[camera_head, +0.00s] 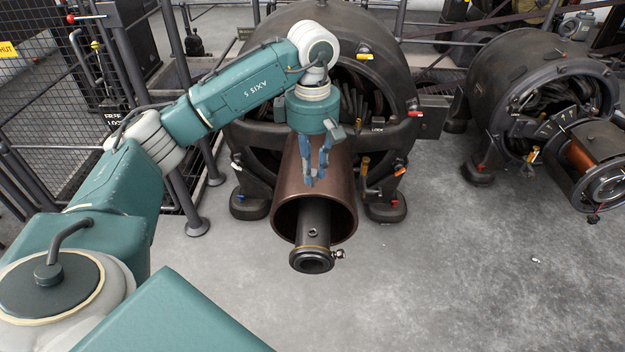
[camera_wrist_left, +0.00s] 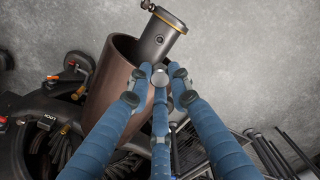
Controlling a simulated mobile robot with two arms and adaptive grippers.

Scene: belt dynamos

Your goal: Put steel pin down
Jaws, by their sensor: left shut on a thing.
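My left gripper (camera_head: 314,180) has blue fingers and hangs pointing down over the brown cylinder of the large dynamo. In the left wrist view its fingers (camera_wrist_left: 161,80) close around the steel pin (camera_wrist_left: 160,76), of which only a small round grey end shows. I cannot make out the pin in the head view. A dark shaft (camera_head: 314,240) sticks out of the open front of the brown cylinder (camera_head: 345,190). A small round hole shows on the shaft's top side, and the shaft also shows in the wrist view (camera_wrist_left: 165,38). The pin appears apart from this hole. My right gripper is out of view.
The large dynamo housing (camera_head: 393,90) stands behind the cylinder, with small coloured levers on its front. A second dynamo (camera_head: 505,75) stands at the right. A mesh fence (camera_head: 45,110) is at the left. The grey floor (camera_head: 450,270) in front is mostly clear.

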